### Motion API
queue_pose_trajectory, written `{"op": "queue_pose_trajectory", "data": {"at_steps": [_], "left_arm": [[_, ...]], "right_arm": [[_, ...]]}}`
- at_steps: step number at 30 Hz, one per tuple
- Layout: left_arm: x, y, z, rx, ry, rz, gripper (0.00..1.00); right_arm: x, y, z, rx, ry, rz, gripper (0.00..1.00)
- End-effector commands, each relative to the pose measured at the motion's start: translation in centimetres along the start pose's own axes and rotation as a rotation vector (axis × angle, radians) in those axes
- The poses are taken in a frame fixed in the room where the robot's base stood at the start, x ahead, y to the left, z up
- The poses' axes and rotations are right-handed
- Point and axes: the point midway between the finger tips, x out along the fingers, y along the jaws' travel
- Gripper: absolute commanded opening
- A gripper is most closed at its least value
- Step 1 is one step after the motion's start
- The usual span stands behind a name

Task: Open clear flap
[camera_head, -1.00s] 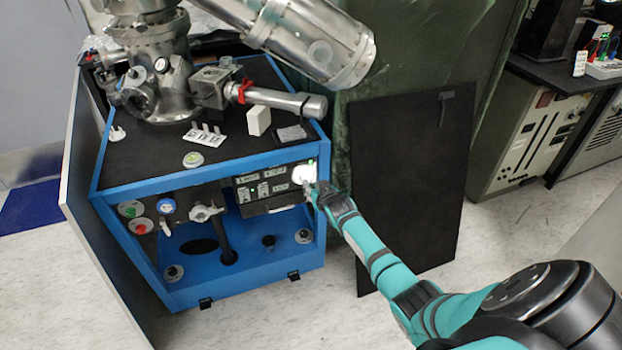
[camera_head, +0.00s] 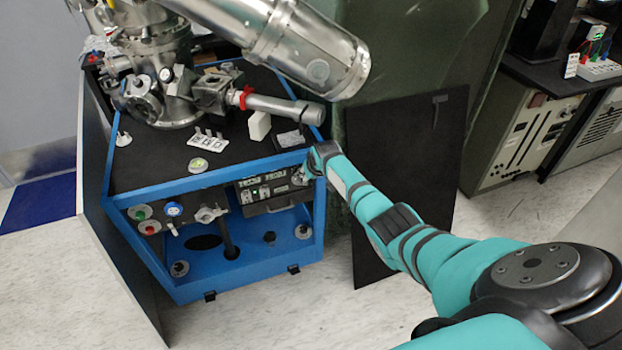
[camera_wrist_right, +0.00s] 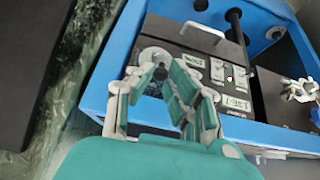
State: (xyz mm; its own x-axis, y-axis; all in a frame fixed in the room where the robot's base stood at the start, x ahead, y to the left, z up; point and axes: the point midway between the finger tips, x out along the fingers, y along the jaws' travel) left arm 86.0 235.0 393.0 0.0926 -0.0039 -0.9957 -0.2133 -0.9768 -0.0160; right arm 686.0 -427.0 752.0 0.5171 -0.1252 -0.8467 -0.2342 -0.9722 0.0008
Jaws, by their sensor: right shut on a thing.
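The blue-framed cabinet (camera_head: 180,290) stands ahead with a black front panel of small displays and switches (camera_head: 262,188). My right gripper (camera_head: 303,175) reaches to the right end of this panel, just inside the blue frame. In the right wrist view my right gripper (camera_wrist_right: 155,78) has its fingers closed around a small clear piece, seemingly the clear flap (camera_wrist_right: 154,89). A round pale plate with a dark knob (camera_wrist_right: 157,57) sits right behind it. The fingers hide much of the flap, so its angle is hard to tell. My left gripper is not in view.
A metal vacuum chamber (camera_head: 160,70) and its long cylinder (camera_head: 305,50) stand on the cabinet top. A black board (camera_head: 410,185) leans to the right of the cabinet. Floor is clear in front.

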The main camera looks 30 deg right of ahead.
Motion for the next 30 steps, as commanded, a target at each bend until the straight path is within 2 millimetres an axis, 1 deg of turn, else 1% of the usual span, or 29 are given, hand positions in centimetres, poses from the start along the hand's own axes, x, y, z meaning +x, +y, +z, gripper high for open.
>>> {"op": "queue_pose_trajectory", "data": {"at_steps": [1, 4, 17, 18, 23, 24, 30], "left_arm": [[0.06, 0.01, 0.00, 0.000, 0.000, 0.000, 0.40], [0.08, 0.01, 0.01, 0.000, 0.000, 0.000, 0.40], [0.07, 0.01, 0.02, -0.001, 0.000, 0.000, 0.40], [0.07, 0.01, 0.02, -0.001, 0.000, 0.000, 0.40], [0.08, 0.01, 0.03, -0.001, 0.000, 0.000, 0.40], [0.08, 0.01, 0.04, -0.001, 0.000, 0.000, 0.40], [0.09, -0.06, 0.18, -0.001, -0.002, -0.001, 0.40]], "right_arm": [[-0.20, -0.09, -0.58, 0.000, 0.000, -0.002, 0.00], [-0.34, -0.10, -0.74, 0.000, -0.016, -0.003, 0.00], [-0.43, -0.10, -0.79, 0.000, -0.027, -0.003, 0.00], [-0.43, -0.10, -0.80, 0.000, -0.026, -0.003, 0.17], [-0.38, -0.07, -0.66, 0.000, -0.029, -0.002, 0.38], [-0.36, -0.07, -0.62, 0.000, -0.030, -0.002, 0.39], [-0.32, -0.04, -0.49, 0.000, -0.033, -0.002, 0.39]]}}
